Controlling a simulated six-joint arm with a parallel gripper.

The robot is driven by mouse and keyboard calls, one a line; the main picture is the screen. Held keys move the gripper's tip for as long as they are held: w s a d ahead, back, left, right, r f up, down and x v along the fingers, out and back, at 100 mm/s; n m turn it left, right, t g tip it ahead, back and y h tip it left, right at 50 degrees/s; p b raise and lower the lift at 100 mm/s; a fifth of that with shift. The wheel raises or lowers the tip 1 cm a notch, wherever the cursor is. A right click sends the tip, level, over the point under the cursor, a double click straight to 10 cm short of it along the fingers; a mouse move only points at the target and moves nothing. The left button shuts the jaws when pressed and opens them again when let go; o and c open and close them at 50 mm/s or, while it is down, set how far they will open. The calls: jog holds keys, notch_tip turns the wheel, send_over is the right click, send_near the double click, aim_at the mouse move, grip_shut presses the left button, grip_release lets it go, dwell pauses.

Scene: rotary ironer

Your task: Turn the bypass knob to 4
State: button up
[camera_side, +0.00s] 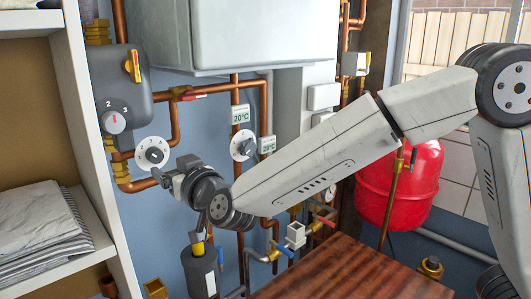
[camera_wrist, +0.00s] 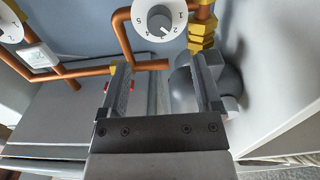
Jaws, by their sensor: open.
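No label shows which dial is the bypass. A similar dial (camera_side: 243,146) is farther right. My gripper (camera_side: 162,177) is below and slightly right of the first dial, apart from it. In the wrist view its two fingers (camera_wrist: 163,75) are spread with nothing gripped between them.
Copper pipes (camera_side: 175,120) run around the dials. A white shelf (camera_side: 75,110) stands left, a red tank (camera_side: 405,180) right, and a wooden top (camera_side: 350,275) below.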

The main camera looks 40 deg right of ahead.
aim_at(157, 156)
jog(key=shift+w, duration=0.1)
jog(key=shift+w, duration=3.8)
grip_shut()
